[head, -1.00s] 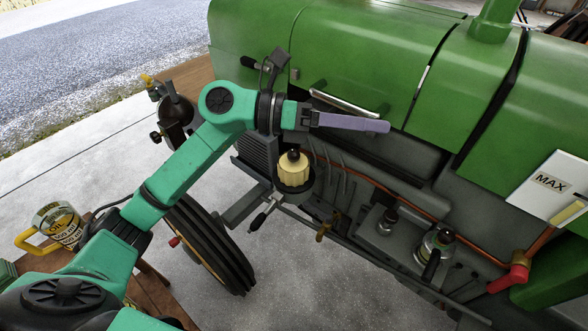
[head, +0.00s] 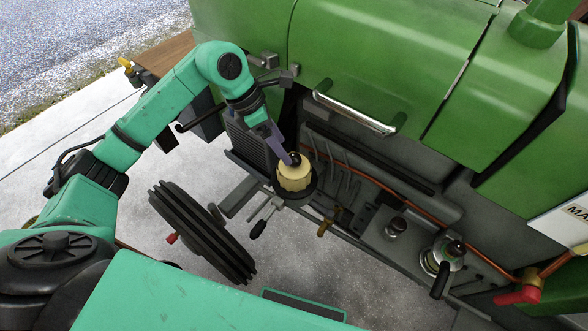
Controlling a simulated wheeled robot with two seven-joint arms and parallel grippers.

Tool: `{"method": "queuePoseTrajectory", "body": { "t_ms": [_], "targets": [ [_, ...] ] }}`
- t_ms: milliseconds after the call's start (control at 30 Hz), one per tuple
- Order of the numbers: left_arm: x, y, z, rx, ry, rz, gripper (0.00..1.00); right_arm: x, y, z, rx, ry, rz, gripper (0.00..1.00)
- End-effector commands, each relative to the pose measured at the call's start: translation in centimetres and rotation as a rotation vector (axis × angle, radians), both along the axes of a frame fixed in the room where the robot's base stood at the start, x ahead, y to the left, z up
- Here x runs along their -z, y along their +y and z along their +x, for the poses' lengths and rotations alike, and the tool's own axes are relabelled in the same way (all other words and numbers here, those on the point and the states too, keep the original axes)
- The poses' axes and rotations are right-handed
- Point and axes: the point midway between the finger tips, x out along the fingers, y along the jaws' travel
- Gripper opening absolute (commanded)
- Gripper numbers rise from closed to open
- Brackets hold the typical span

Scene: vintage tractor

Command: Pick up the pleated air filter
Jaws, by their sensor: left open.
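The pleated air filter (head: 295,176) is a cream, ribbed cylinder with a dark knob on top. It sits upright in a dark round holder on the side of the green tractor, in the middle of the head view. My left gripper (head: 287,156) reaches down from the upper left, and its purple-grey fingers are at the filter's top, beside the dark knob. It is open. I cannot tell whether the fingers touch the knob. The filter's lower part is hidden in the holder. My right gripper is not in view.
The green hood (head: 370,60) with a chrome handle (head: 355,108) rises behind the filter. A lever with a black grip (head: 258,229) sticks out below it. A black tyre (head: 200,232) stands at the lower left. A copper pipe (head: 400,200) and a red valve handle (head: 518,295) lie to the right.

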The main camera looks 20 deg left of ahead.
Motion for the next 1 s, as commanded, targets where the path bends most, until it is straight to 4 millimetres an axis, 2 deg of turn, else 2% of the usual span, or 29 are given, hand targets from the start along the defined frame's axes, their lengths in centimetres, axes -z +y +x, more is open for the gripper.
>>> {"method": "queuePoseTrajectory", "body": {
  "t_ms": [67,200,300,400,500,533,567,600,733,1000],
  "targets": [
    [0.6,-0.5,0.0,0.0,0.005,-0.003,0.81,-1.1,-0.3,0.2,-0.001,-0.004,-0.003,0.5],
    [2.8,-1.8,0.0,0.0,0.006,-0.005,0.81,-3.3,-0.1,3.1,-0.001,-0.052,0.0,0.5],
    [4.4,-2.3,0.2,-0.001,0.003,-0.004,0.81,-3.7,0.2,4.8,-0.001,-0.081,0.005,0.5],
    [4.9,-2.4,0.2,0.0,-0.001,-0.002,0.81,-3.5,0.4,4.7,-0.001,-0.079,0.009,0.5],
    [5.0,-2.4,0.3,0.0,0.0,-0.001,0.81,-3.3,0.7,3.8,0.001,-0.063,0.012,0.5],
    [5.0,-2.4,0.3,0.0,-0.001,-0.002,0.77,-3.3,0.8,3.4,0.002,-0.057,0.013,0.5],
    [5.0,-2.4,0.3,0.0,-0.001,-0.002,0.65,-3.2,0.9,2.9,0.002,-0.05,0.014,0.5],
    [5.0,-2.4,0.3,0.0,-0.001,-0.002,0.5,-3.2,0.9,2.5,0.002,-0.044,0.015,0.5],
    [4.9,-2.4,0.2,-0.001,-0.001,-0.002,0.0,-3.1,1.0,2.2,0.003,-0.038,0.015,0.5],
    [4.9,-2.3,0.2,-0.001,0.001,-0.001,0.0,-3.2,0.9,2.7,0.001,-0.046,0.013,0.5]
  ]
}}
